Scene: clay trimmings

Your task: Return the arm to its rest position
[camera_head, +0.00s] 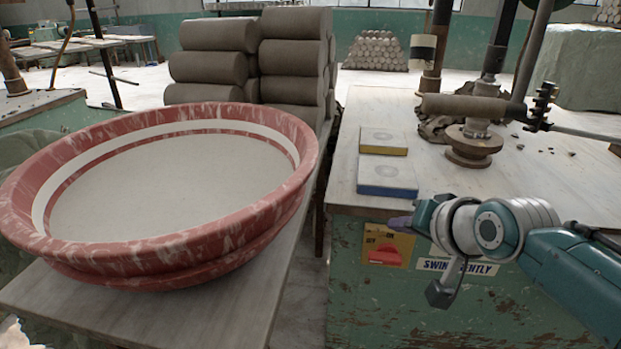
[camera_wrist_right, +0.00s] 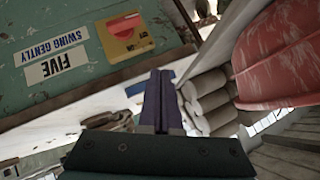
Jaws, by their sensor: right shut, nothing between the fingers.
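My right arm (camera_head: 575,265) comes in from the lower right in the head view, in front of the green bench. Its gripper (camera_head: 400,222) points left, with purple fingers near the bench's upper front edge. In the right wrist view the two dark purple fingers (camera_wrist_right: 157,100) lie side by side, shut and empty. I cannot tell from these views how far the gripper is from the bench front. My left gripper is not in view.
A large red basin (camera_head: 255,222) stands on a plank table at left. Stacked clay rolls (camera_head: 213,68) rise behind it. Yellow (camera_head: 384,149) and blue (camera_head: 387,190) edged blocks lie on the bench.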

